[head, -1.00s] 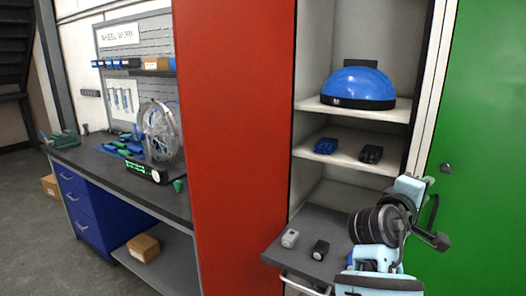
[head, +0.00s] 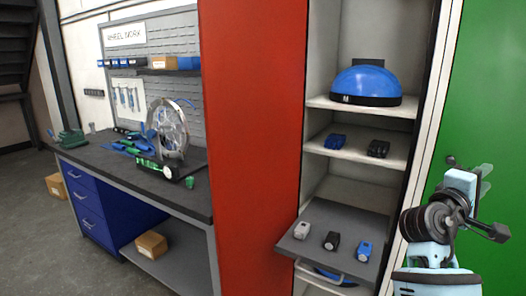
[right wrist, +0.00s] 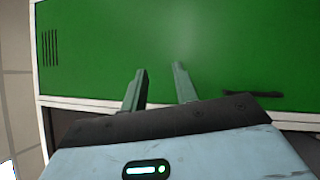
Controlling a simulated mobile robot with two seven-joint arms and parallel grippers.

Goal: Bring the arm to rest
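My right arm stands at the lower right of the head view, in front of the green door (head: 495,90). Its right gripper (head: 482,180) shows there only small, beside the wrist. In the right wrist view the two fingers of the right gripper (right wrist: 160,70) are apart, with nothing between them. They point toward the green door (right wrist: 220,55), and a dark handle (right wrist: 252,93) lies to their right. How far the fingertips are from the door I cannot tell. My left gripper is not in view.
An open cabinet holds a blue helmet (head: 366,83) and small devices. Its pulled-out grey tray (head: 318,216) carries a white device (head: 302,230), a black one (head: 332,241) and a blue one (head: 364,251). A red door (head: 245,120) and a workbench (head: 130,165) stand left.

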